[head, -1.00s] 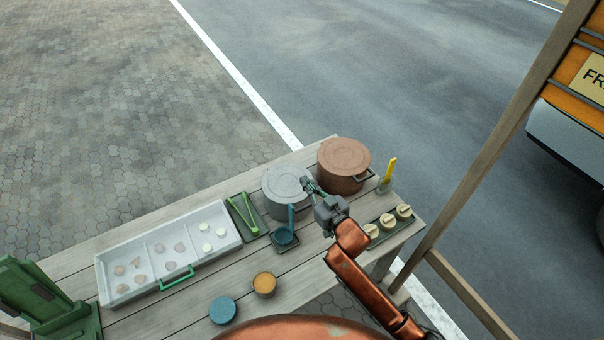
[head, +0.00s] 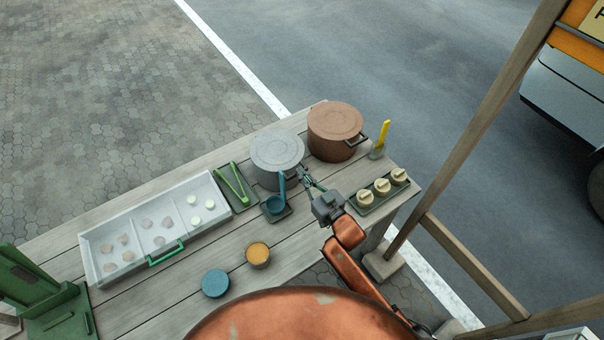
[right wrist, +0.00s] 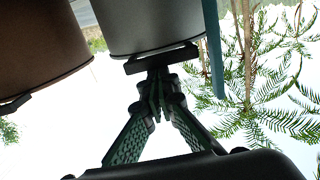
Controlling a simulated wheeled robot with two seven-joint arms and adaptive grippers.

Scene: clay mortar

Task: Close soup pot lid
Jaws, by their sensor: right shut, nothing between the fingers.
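A grey pot (head: 283,180) with its round grey lid (head: 277,148) lying flat on top stands at the back of the table. A brown pot (head: 330,148) with its brown lid (head: 335,120) on stands right of it. My right gripper (head: 305,174) is shut and empty at the grey pot's front right side. In the right wrist view, its fingertips (right wrist: 157,78) meet just below a dark side handle (right wrist: 162,58) of the grey pot (right wrist: 150,25); whether they touch cannot be told. The brown pot (right wrist: 35,45) shows at the left there. My left gripper is out of view.
A blue ladle (head: 277,203) rests on a small dark tray in front of the grey pot. Green tongs (head: 236,183), a divided white tray (head: 220,213), an orange-filled cup (head: 257,254), a blue lid (head: 215,283), a tray of buns (head: 381,187) and a yellow-handled utensil (head: 383,135) surround it.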

